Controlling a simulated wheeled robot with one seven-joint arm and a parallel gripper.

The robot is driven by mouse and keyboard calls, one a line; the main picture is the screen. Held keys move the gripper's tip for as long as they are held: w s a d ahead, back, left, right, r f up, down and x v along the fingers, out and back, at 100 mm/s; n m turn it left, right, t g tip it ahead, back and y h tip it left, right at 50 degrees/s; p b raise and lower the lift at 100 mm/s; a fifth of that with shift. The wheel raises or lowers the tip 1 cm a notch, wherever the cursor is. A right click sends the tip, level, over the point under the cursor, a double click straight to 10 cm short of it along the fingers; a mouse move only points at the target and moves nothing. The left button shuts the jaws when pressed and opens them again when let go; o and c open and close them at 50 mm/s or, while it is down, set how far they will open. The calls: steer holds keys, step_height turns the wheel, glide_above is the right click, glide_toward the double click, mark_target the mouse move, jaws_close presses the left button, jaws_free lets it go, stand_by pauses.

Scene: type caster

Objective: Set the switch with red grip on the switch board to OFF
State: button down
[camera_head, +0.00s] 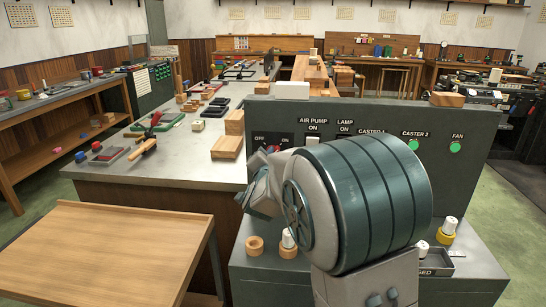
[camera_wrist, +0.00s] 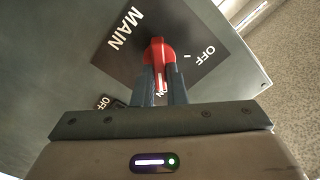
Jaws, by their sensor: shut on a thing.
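The red grip (camera_wrist: 159,52) of the switch sits on a dark plate lettered MAIN in the wrist view. My gripper (camera_wrist: 160,72) is shut on the red grip, one finger on each side. The grip's lower end lies between the fingers, near a partly hidden ON mark. The OFF mark (camera_wrist: 205,53) is to the right of the grip. In the head view the grey switch board (camera_head: 465,190) stands ahead, with OFF and ON lettering at its left.
Green lit buttons for CASTER 2 (camera_head: 413,144) and FAN (camera_head: 455,147) are on the board's right. Wooden rings and white-topped pieces stand on the ledge below. A wooden-topped table (camera_head: 100,250) is at the near left. A workbench (camera_head: 185,160) with tools and blocks lies behind it.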

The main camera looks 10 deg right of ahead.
steer(key=shift+w+a+n+p, duration=0.15)
steer(key=shift+n+p, duration=0.85)
steer(key=shift+n, duration=1.95)
steer(key=shift+s+a+n+p, duration=0.15)
steer(key=shift+n+p, duration=0.85)
steer(key=shift+n, duration=1.9)
steer(key=shift+w+a+n+p, duration=0.2)
steer(key=shift+n+p, duration=0.8)
steer(key=shift+n, duration=1.95)
steer(key=c, duration=1.5)
jaws_free()
steer(key=shift+o, duration=0.2)
